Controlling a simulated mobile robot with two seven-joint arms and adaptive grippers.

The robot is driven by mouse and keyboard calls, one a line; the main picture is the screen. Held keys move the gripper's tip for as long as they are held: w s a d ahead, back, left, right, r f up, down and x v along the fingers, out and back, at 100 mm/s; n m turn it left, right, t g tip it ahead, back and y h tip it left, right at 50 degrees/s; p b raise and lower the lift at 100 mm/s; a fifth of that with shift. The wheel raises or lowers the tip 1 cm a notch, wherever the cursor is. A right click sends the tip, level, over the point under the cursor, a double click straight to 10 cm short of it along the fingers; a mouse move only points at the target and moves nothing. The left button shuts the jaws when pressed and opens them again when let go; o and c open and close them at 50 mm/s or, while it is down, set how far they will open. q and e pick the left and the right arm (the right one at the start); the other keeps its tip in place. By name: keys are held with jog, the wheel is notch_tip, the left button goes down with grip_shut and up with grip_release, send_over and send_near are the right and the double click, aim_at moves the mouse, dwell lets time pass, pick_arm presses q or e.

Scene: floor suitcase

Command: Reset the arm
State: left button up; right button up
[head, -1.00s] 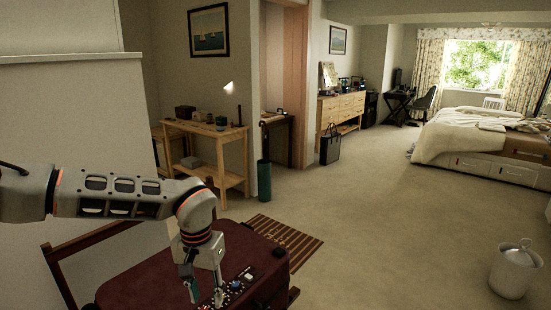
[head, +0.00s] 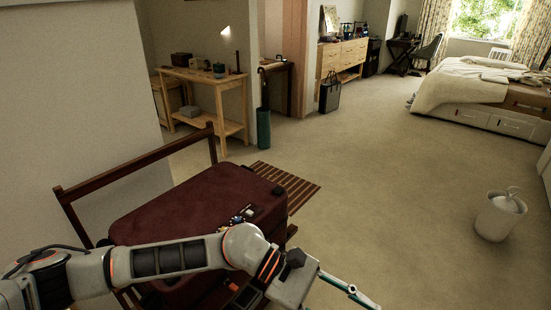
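My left arm comes in from the lower left and crosses in front of the suitcase. Its gripper (head: 350,289) is at the bottom edge, right of the suitcase, pointing to the lower right. One teal-edged finger shows; the rest is cut off or hidden, so I cannot tell whether it is open. The dark red suitcase (head: 195,205) lies closed-looking on a dark wooden rack (head: 130,172). Small dark and coloured items (head: 240,215) are on its near right edge. The arm hides its front. My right gripper is not in view.
A wooden side table (head: 205,85), a green cylinder (head: 263,128) and a bed (head: 475,85) are farther back. The carpet between is clear.

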pick_arm(q)
jog(key=w+d+r+n+t+h, duration=0.1)
jog(key=w+r+n+t+h, duration=0.25)
jog(key=n, duration=0.55)
jog(key=w+r+n+t+h, duration=0.2)
jog(key=r+n+t+h, duration=0.3)
jog(key=n, duration=0.5)
jog(key=w+a+f+n+t+y, duration=0.35)
jog(key=a+f+n+t, duration=0.2)
jog(key=n, duration=0.45)
jog(key=w+a+f+n+t+y, duration=0.35)
jog(key=a+n+t, duration=0.2)
jog(key=n, duration=0.45)
jog(key=s+a+f+n+t+y, duration=0.1)
jog(key=a+f+n+y, duration=0.6)
jog(key=a+f+n, duration=0.5)
jog(key=s+a+f+n+g+y, duration=0.3)
jog(key=s+a+f+n, duration=0.5)
jog(key=s+a+f, duration=0.4)
notch_tip(320, 180, down, 4)
jog(key=shift+s+a+r+g+y, duration=0.15)
jog(key=shift+a+g+y, duration=0.2)
jog(key=shift+a+y, duration=0.4)
jog(key=shift+d, duration=0.2)
